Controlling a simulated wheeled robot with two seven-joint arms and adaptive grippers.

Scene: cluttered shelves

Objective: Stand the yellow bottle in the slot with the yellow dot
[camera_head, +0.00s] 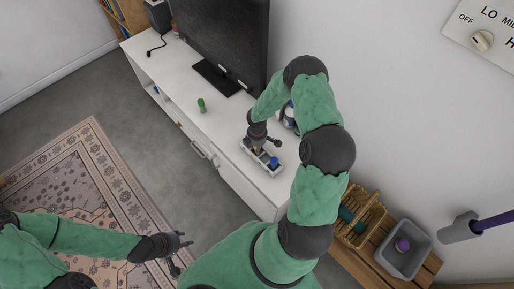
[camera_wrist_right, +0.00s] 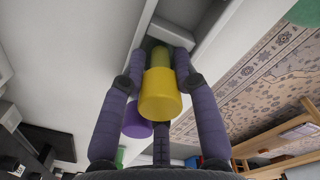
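The yellow bottle (camera_wrist_right: 160,95) is between the fingers of my right gripper (camera_wrist_right: 160,62) in the right wrist view, with a finger against each side. In the head view my right gripper (camera_head: 258,143) hangs just over a white slotted rack (camera_head: 247,146) on the white cabinet and hides part of it. A blue-topped item (camera_head: 273,162) stands in the rack's near end. A purple item (camera_wrist_right: 137,122) shows partly behind the yellow bottle. I cannot make out the yellow dot. My left gripper (camera_head: 180,246) is open and empty over the floor.
A green bottle (camera_head: 201,105) stands on the white cabinet (camera_head: 185,80), left of the rack. A television (camera_head: 222,40) stands behind. A wicker basket (camera_head: 357,218) and a grey bin (camera_head: 403,250) are at the right. The cabinet top between green bottle and rack is clear.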

